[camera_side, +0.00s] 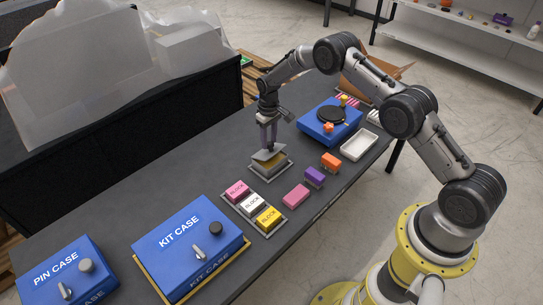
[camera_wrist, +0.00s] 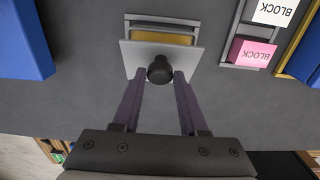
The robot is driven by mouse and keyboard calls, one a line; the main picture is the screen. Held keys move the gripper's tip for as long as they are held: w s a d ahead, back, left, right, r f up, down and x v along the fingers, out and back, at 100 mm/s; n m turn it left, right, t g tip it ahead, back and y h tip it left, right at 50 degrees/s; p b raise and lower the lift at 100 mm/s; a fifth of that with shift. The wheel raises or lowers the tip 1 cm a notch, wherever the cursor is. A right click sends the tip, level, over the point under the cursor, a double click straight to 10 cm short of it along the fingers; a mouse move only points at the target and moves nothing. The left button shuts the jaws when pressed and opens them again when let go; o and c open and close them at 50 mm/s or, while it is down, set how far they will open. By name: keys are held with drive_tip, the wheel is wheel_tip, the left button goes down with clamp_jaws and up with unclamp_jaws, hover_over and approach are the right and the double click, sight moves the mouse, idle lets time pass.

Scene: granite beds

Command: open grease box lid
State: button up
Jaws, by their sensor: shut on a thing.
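The grease box (camera_side: 270,166) is a small grey box on the dark table, with yellow-brown grease (camera_wrist: 162,39) inside. Its grey lid (camera_side: 269,152) is raised and tilted above the box, so the inside shows along one side. The lid also shows in the wrist view (camera_wrist: 190,53), with a round black knob (camera_wrist: 159,70) on top. My gripper (camera_side: 268,143) is above the box with its fingers shut on the knob. In the wrist view the two purple-grey fingers (camera_wrist: 159,77) sit on either side of the knob. Whether the lid still touches the box is hidden.
A tray of pink, white and yellow blocks (camera_side: 253,204) lies close in front. Loose pink (camera_side: 296,196), purple (camera_side: 314,177) and orange (camera_side: 331,162) blocks lie to the right. A blue case (camera_side: 329,122) and white tray (camera_side: 359,146) stand behind; KIT CASE (camera_side: 187,244) and PIN CASE (camera_side: 66,273) are at left.

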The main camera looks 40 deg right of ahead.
drive_tip(key=shift+w+r, duration=0.2)
drive_tip(key=shift+w, duration=0.15)
drive_tip(key=shift+w+r, duration=0.25)
drive_tip(key=shift+w, duration=0.45)
drive_tip(key=shift+w+r, duration=0.1)
drive_tip(key=shift+w, duration=0.5)
drive_tip(key=shift+w, duration=0.75)
drive_tip(key=shift+w+f, duration=0.2)
drive_tip(key=shift+w, duration=0.45)
